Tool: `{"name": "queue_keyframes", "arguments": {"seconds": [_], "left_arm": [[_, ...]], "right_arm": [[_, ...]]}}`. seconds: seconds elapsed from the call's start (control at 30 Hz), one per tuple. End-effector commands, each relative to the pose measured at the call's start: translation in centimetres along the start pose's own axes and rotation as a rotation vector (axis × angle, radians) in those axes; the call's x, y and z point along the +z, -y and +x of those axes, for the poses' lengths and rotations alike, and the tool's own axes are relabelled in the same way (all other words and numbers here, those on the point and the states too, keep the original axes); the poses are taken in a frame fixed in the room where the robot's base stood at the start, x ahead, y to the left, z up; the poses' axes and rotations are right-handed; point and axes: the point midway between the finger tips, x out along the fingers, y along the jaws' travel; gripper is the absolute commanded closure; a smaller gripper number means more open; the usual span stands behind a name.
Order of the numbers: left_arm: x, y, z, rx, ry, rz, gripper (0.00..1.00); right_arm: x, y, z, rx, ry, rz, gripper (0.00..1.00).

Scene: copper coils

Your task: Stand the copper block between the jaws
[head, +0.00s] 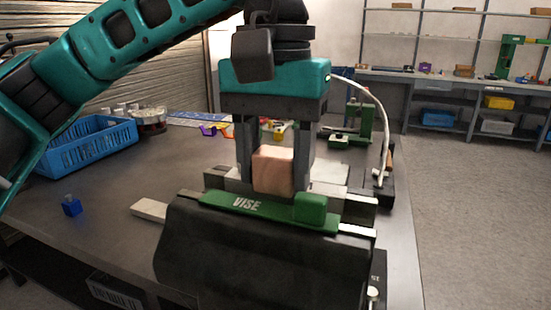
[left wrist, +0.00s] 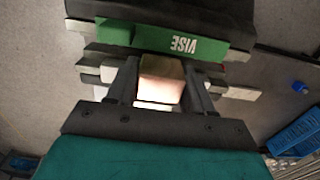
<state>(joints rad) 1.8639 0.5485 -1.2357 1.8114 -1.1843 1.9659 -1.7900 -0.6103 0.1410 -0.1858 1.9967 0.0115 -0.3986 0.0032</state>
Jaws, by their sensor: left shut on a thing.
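The copper block (head: 273,170) is a pinkish, upright block held between the fingers of my left gripper (head: 274,172). The left gripper points straight down and is shut on it, a finger on each side. The block is at the vise (head: 246,203), over the jaw area behind the green front plate. Its lower end is hidden by that plate, so I cannot tell whether it touches the vise. In the left wrist view, the block (left wrist: 161,79) shows between the two fingers (left wrist: 160,90), beside the green vise plate (left wrist: 150,36). My right gripper is not in view.
A blue crate (head: 88,147) stands at the left of the table (head: 120,225), with a small blue block (head: 71,206) in front of it. A green device (head: 361,127) with a white cable stands behind the vise. Shelves line the far wall.

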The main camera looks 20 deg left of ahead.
Motion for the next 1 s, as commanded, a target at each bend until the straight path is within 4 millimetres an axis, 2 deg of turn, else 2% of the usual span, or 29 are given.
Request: {"name": "queue_keyframes", "arguments": {"seconds": [0.6, 1.0], "left_arm": [[0.0, 0.0, 1.4, 0.002, -0.001, 0.000, 0.75], [0.0, 0.0, 1.4, 0.002, -0.002, 0.000, 0.75]], "right_arm": [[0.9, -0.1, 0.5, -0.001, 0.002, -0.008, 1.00], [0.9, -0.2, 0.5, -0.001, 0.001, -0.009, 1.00]]}}
